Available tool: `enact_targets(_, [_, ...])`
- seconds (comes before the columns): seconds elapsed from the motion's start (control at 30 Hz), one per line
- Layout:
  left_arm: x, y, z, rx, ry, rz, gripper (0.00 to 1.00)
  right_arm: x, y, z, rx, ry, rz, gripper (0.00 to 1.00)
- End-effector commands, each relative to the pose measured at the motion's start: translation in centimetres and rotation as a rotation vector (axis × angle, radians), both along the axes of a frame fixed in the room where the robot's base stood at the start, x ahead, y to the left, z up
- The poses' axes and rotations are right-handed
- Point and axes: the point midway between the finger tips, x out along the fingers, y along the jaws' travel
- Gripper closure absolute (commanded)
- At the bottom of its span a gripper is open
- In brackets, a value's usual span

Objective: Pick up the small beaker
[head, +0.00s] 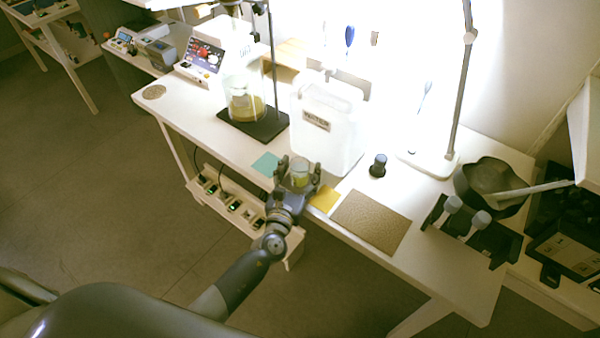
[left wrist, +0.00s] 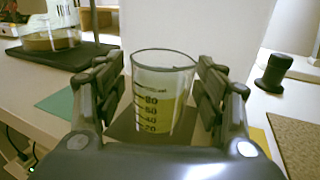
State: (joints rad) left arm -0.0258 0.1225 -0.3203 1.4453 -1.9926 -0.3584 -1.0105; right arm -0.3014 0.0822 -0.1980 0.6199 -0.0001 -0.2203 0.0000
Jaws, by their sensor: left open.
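The small beaker (left wrist: 160,98) is clear glass with dark graduation marks and yellowish liquid, and stands upright between the two fingers of my left gripper (left wrist: 161,95) in the left wrist view. The fingers are open, one on each side of the beaker, with a narrow gap showing at the right. In the head view the beaker (head: 300,172) shows between the fingertips of my left gripper (head: 298,174), at the front edge of the white table (head: 205,122). The beaker's base is partly hidden by the gripper. My right gripper is not in view.
A white container (head: 325,130) stands just behind the beaker. A larger beaker (head: 246,98) sits on a black stand base to the left. A teal mat (head: 266,163), a yellow mat (head: 325,198) and a brown mat (head: 371,222) lie nearby. A dark knob-like object (head: 378,165) stands at right.

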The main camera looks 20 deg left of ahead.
Motion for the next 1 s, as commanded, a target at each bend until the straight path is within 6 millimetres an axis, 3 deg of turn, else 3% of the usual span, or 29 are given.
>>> enact_targets(0.23, [0.2, 0.0, 0.0, -0.001, 0.0, 0.0, 0.36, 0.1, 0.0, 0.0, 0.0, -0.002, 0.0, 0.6])
enact_targets(0.47, [0.2, 0.0, 0.0, -0.001, 0.0, 0.0, 0.86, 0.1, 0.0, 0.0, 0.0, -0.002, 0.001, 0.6])
enact_targets(0.5, [0.2, 0.0, 0.0, -0.001, 0.0, 0.0, 0.88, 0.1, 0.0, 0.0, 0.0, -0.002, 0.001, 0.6])
enact_targets(0.83, [0.2, 0.0, 0.2, -0.001, -0.001, 0.001, 0.88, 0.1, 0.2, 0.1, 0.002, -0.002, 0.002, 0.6])
enact_targets(1.0, [0.2, -0.1, 1.5, -0.003, -0.002, 0.0, 0.88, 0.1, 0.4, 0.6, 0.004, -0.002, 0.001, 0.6])
